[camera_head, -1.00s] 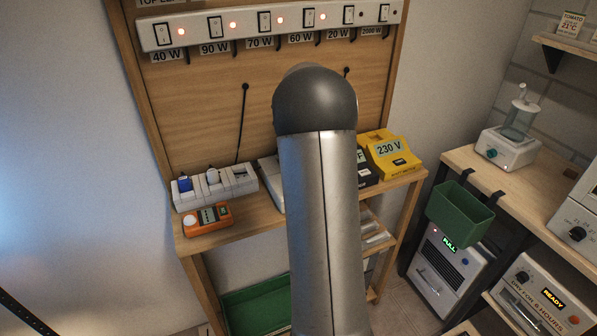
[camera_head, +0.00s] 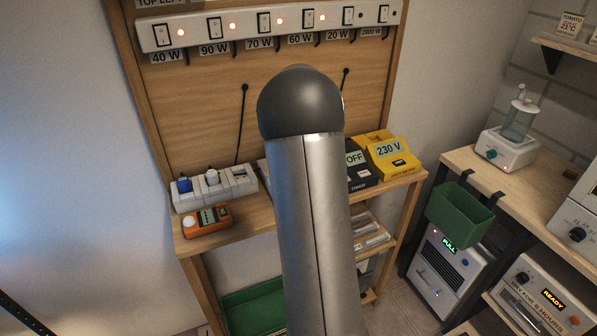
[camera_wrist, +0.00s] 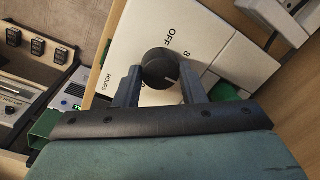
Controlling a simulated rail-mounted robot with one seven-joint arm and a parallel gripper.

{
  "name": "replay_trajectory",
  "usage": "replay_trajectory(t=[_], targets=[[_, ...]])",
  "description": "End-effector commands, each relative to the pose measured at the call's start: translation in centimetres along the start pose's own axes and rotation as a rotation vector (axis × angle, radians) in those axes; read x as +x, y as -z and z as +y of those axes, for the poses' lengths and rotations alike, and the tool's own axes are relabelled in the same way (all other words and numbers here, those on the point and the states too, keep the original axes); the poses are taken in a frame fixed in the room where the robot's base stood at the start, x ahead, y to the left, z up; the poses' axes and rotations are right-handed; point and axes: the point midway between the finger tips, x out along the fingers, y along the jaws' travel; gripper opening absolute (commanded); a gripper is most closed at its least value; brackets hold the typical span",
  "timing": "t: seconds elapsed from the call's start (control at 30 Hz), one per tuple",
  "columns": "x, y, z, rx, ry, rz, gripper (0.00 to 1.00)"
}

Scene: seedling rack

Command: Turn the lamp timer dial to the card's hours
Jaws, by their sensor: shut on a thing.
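The timer dial (camera_wrist: 156,66) is a round dark knob with a pale pointer mark, on a white plate (camera_wrist: 133,50) printed "OFF", "8" and "HOURS". In the wrist view the pointer is toward the lower right; other numerals are hidden. My gripper (camera_wrist: 159,78) has one finger on each side of the knob and is shut on it. In the head view my arm hides the gripper and the dial. A card reading "TOP LEFT" (camera_head: 160,3) is cut off at the top edge, and I see no hours on it.
The wooden bench holds a socket strip (camera_head: 215,187), an orange meter (camera_head: 207,220), a black box marked "OFF" (camera_head: 361,176) and a yellow 230 V box (camera_head: 391,156). A lit switch strip (camera_head: 270,27) runs above. A green bin (camera_head: 460,215) hangs at right.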

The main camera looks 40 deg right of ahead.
Motion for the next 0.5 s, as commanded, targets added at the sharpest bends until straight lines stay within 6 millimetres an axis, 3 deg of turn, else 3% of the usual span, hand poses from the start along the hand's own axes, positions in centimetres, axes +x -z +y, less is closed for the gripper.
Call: replay_trajectory(t=[0.23, 0.27, 0.33, 0.5], targets=[[-0.11, 0.04, -0.07, -0.001, 0.002, 0.002, 0.14], [-0.11, 0.04, -0.07, -0.001, 0.002, 0.002, 0.39], [-0.1, 0.04, -0.07, -0.001, 0.002, 0.002, 0.58], [-0.06, 0.02, -0.04, -0.001, 0.001, 0.001, 0.58]])
